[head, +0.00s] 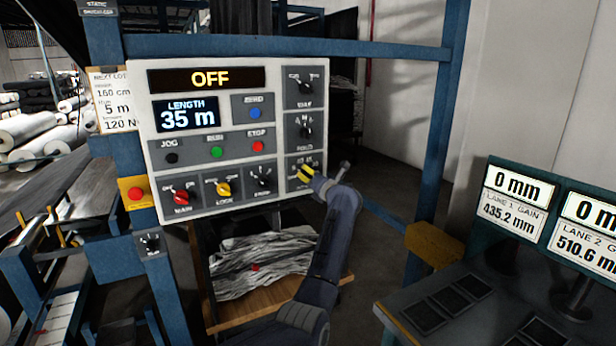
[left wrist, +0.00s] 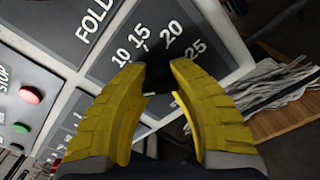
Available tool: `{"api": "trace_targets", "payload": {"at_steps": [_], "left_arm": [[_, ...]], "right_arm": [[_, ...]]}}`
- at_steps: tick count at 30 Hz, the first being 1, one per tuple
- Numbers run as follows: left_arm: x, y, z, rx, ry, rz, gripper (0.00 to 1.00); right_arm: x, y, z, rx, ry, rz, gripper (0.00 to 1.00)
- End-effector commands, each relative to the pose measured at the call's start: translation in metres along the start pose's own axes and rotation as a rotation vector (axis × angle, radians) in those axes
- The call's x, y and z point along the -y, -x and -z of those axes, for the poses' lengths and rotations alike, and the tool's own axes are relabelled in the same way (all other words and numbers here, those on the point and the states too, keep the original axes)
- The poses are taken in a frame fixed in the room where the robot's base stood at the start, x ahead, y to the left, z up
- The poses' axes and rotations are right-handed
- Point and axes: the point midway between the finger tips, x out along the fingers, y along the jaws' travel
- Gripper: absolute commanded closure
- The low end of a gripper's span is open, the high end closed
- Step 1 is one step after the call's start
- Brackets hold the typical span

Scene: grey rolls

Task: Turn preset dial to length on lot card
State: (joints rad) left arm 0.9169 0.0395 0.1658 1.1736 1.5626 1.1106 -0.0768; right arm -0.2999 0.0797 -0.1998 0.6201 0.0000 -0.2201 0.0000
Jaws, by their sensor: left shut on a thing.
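The grey control panel (head: 240,145) carries a LENGTH display (head: 187,114) reading 35 m and an OFF display. The lot card (head: 108,100) hangs at its left, headed NEXT LOT, with 160 cm, a large 5 m and 120 N. My left gripper (head: 305,174) is at the panel's lower right dial, its yellow fingers shut on the preset dial (left wrist: 157,74). In the left wrist view, 10, 15, 20 and 25 show around that dial. The fingers hide most of the dial, and its pointer cannot be made out. My right gripper is in neither view.
A FOLD selector (head: 306,132) sits just above. Red, green and black buttons and several other selectors are on the panel. A red stop button (head: 136,194) is on the left post. Crumpled grey fabric (head: 262,262) lies below. A desk with gauge displays (head: 512,210) stands at right.

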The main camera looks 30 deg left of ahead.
Motion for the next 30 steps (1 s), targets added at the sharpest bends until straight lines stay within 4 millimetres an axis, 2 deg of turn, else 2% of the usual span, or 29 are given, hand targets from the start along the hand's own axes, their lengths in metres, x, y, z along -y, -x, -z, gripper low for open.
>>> {"api": "trace_targets", "payload": {"at_steps": [9,10,18,26,30], "left_arm": [[0.000,0.000,0.000,0.000,0.000,0.000,1.00],[0.000,0.000,0.000,0.000,0.000,0.000,0.73],[0.000,0.000,0.000,0.000,0.000,0.000,0.44],[0.000,0.001,0.000,0.000,0.001,0.000,0.44],[0.001,0.011,0.000,0.001,0.001,0.002,0.44]], "right_arm": [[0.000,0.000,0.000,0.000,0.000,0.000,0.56],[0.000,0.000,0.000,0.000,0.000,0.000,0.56],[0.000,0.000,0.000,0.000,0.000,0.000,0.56],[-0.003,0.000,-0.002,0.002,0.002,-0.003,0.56],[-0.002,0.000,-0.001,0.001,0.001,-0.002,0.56]]}}
